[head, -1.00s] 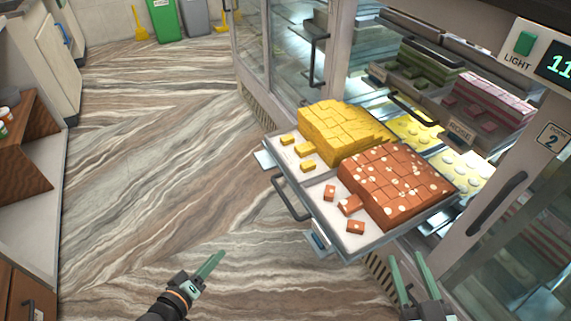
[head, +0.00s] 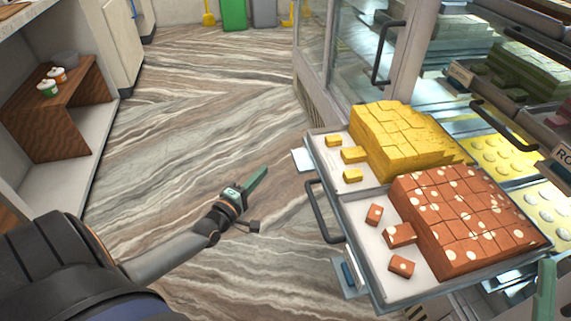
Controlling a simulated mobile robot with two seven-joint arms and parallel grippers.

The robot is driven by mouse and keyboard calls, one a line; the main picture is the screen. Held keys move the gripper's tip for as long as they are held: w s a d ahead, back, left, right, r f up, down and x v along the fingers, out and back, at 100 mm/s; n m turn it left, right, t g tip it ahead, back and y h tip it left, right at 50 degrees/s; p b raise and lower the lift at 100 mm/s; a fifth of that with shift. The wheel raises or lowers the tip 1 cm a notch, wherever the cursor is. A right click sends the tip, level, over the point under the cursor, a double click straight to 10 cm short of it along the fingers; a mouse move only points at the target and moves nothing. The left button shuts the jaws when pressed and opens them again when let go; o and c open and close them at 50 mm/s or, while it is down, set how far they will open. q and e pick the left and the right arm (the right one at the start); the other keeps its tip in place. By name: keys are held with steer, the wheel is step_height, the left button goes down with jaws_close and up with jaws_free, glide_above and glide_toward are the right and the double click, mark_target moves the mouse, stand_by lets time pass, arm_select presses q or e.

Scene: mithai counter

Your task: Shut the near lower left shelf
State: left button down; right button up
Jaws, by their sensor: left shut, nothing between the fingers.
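The near lower left shelf (head: 375,224) is pulled out of the glass counter. It bears a block of yellow sweets (head: 405,140) and a block of orange-brown sweets with pale dots (head: 465,220), with several loose pieces near its front edge. Its dark bar handle (head: 321,215) faces the aisle. My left gripper (head: 260,178) is shut and empty over the floor, to the left of the handle and apart from it. Of my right gripper (head: 545,290), only a green finger shows at the lower right corner, by the shelf; the rest is cut off.
The counter's upper shelves hold green sweets (head: 525,70); trays of round yellow sweets (head: 498,158) lie behind the open shelf. A wooden stand with small jars (head: 48,88) is at left. The striped floor (head: 200,110) between is clear. Bins stand at the back.

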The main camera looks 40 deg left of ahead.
mark_target(292, 153)
arm_select(q)
steer(key=w, duration=0.2)
steer(key=w+d+b, duration=0.1)
steer(key=w, duration=0.2)
steer(key=w+d, duration=0.1)
steer(key=w, duration=0.2)
steer(key=shift+d, duration=0.15)
arm_select(e)
steer(key=s+n+y, duration=0.1)
steer(key=s+r+y, duration=0.1)
steer(key=shift+a+n+y, duration=0.2)
steer(key=shift+n+y, duration=0.1)
steer(key=shift+n, duration=0.1)
